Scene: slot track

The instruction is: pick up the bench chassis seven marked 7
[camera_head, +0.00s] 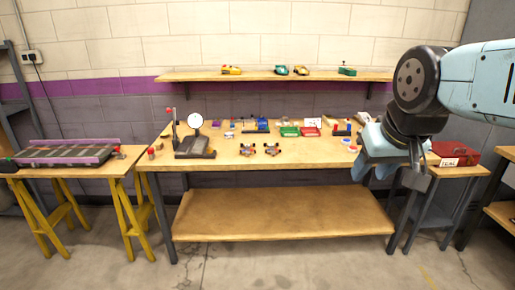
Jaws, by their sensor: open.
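Two small chassis with dark bodies and red parts sit side by side near the front middle of the workbench (225,163): a left chassis (247,149) and a right chassis (272,149). They are too small for me to read a 7 on either. My gripper (376,170) hangs at the right, in front of the bench's right end, pointing down. It is open, and I see nothing held in it. It is well to the right of both chassis and apart from them. It hides part of the bench's right end.
A dark stand with a round white dial (194,122) is left of the chassis. Green (289,131) and red (310,131) trays and small parts lie behind. Cars stand on the wall shelf (325,77). A purple-edged track (65,153) is far left; a red box (455,154) is right.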

